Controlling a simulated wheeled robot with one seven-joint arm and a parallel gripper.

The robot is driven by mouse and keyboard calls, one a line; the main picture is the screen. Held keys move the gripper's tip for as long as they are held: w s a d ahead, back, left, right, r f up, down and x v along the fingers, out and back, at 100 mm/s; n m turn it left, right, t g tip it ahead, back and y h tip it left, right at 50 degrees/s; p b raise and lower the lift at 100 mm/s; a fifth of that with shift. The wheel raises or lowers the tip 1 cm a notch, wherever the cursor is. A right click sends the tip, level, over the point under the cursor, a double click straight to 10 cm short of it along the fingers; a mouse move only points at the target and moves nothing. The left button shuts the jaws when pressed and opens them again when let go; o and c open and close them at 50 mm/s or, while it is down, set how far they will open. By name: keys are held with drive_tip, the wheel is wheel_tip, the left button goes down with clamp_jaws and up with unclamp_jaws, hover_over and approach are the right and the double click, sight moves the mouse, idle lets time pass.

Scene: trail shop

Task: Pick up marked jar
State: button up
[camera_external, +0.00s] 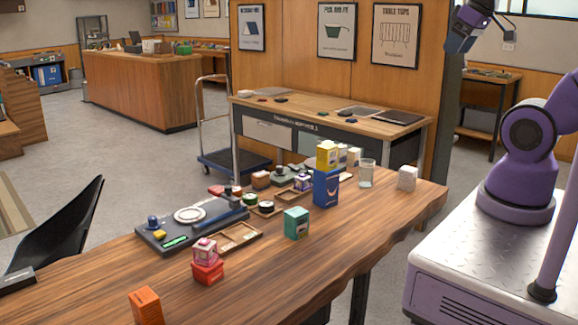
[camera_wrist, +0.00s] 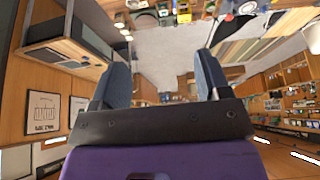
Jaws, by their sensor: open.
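No single item can be picked out for sure as the marked jar; labels are too small to read. A small pink and white container (camera_external: 205,250) sits on a red box (camera_external: 208,271) at the front of the wooden table (camera_external: 330,250). A small white and purple container (camera_external: 302,183) stands left of the tall blue box (camera_external: 326,188). My gripper (camera_wrist: 163,80) is open and empty in the wrist view, its two blue fingers wide apart. In the external view it is raised at the top right, far above and apart from the table items.
A teal box (camera_external: 296,223), an orange box (camera_external: 145,306), a clear glass (camera_external: 366,173) and a white box (camera_external: 407,178) stand on the table. A dark tray (camera_external: 190,228) holds a white ring. A black chair (camera_external: 65,228) is at left. The table's front right is clear.

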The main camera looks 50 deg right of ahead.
drive_tip(key=shift+o, duration=1.2)
